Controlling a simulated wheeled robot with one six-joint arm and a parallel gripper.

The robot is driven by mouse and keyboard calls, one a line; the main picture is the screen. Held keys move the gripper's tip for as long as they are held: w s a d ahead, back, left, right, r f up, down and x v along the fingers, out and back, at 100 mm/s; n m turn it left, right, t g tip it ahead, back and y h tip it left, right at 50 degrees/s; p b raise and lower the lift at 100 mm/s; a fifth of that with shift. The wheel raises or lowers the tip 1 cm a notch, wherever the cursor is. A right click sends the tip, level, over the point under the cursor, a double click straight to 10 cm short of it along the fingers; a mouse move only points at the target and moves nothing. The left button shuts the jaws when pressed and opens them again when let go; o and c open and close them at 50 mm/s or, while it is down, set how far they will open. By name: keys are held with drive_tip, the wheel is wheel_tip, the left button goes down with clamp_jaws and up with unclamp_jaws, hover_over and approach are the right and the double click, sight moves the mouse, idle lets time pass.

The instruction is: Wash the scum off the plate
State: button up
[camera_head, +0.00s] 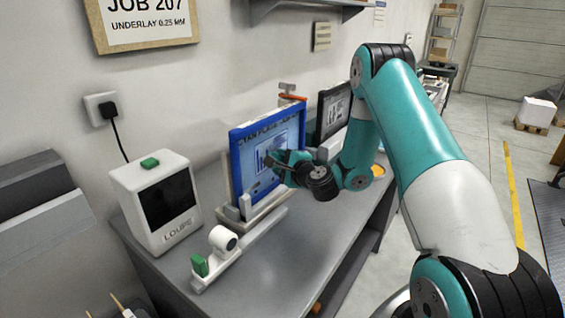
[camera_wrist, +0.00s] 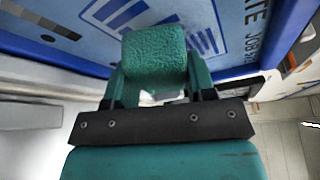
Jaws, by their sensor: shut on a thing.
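The plate (camera_head: 256,138) has a light blue face with printed marks and a dark blue border. It stands nearly upright on a rack (camera_head: 262,208) on the bench. My gripper (camera_head: 279,167) is in front of the plate's face. In the wrist view my gripper (camera_wrist: 156,84) is shut on a green, rough-textured sponge (camera_wrist: 153,55). The sponge is close to the plate; I cannot tell whether it touches. No scum can be told apart from the print.
A white box labelled LOUPE (camera_head: 158,202) with a dark screen stands left on the grey bench (camera_head: 290,252). A small white device with a green knob (camera_head: 199,265) is in front of it. A dark-framed panel (camera_head: 333,110) stands behind the plate.

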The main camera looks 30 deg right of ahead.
sight(287, 146)
drive_tip(key=shift+w+a+p, duration=0.2)
drive_tip(key=shift+w+p, duration=0.3)
drive_tip(key=shift+p, duration=0.3)
drive_tip(key=shift+w+a+p, duration=0.15)
drive_tip(key=shift+w+p, duration=0.35)
drive_tip(key=shift+p, duration=0.25)
drive_tip(key=shift+d, duration=0.1)
drive_tip(key=shift+w+d+p, duration=0.1)
drive_tip(key=shift+w+d, duration=0.15)
drive_tip(key=shift+d, duration=0.4)
drive_tip(key=shift+w+d+p, duration=0.1)
drive_tip(key=shift+w+d, duration=0.15)
drive_tip(key=shift+d, duration=0.45)
drive_tip(key=shift+w+d+p, duration=0.1)
drive_tip(key=shift+w+d, duration=0.15)
drive_tip(key=shift+d, duration=0.4)
drive_tip(key=shift+w+d, duration=0.3)
drive_tip(key=shift+d, duration=0.4)
drive_tip(key=shift+w+d, duration=0.3)
drive_tip(key=shift+d, duration=0.4)
drive_tip(key=shift+w+d, duration=0.3)
drive_tip(key=shift+d, duration=0.4)
drive_tip(key=shift+b, duration=0.35)
drive_tip(key=shift+a, duration=0.1)
